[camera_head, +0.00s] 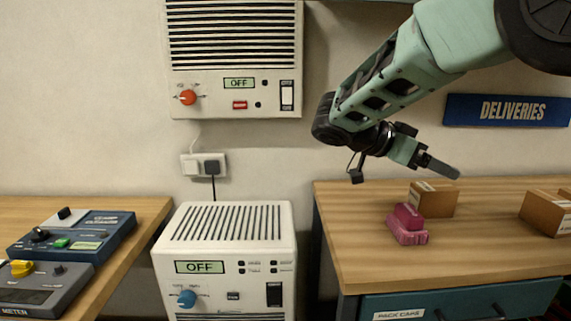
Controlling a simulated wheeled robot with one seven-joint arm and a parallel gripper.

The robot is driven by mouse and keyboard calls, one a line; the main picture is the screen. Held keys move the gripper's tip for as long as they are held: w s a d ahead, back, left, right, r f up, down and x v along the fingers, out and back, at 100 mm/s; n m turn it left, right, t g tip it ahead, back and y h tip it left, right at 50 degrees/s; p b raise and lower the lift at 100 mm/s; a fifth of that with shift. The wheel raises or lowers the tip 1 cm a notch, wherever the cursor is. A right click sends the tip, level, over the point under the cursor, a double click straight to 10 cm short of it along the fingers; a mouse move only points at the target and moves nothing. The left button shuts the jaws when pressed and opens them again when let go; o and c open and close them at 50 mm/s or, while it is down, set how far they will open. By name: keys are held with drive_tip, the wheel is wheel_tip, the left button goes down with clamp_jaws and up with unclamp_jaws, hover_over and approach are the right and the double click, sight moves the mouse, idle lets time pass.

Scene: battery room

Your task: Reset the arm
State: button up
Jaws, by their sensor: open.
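My arm (410,75) reaches in from the upper right in the head view. My gripper (437,166) hangs in the air above the right table, its dark fingers pointing to the lower right. It is open and nothing shows between its fingers. The gap between the fingers is hard to see from this side. Below it are a pink-red object (407,225) and a small cardboard box (434,199) on the table; it appears apart from both.
The right wooden table (470,255) also holds another cardboard box (547,212). A white unit reading OFF (227,258) stands between the tables. A wall unit (235,60) also reads OFF. The left table (140,213) holds a blue device (75,238) and a grey meter (45,285).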

drive_tip(key=s+a+f+n+y+b, duration=0.3)
drive_tip(key=s+a+f+n+y, duration=0.15)
drive_tip(key=s+f+n, duration=0.45)
drive_tip(key=s+a+f+n+y+b, duration=0.3)
drive_tip(key=s+a+f+n+y, duration=0.15)
drive_tip(key=s+f+n, duration=0.5)
drive_tip(key=s+a+f+n+y+b, duration=0.4)
drive_tip(key=s+f+n+y, duration=0.15)
drive_tip(key=s, duration=0.65)
wheel_tip(320, 180, up, 19)
drive_tip(key=p, duration=2)
drive_tip(key=shift+w+h, duration=0.15)
drive_tip(key=shift+h, duration=0.2)
drive_tip(key=shift+a+f, duration=0.1)
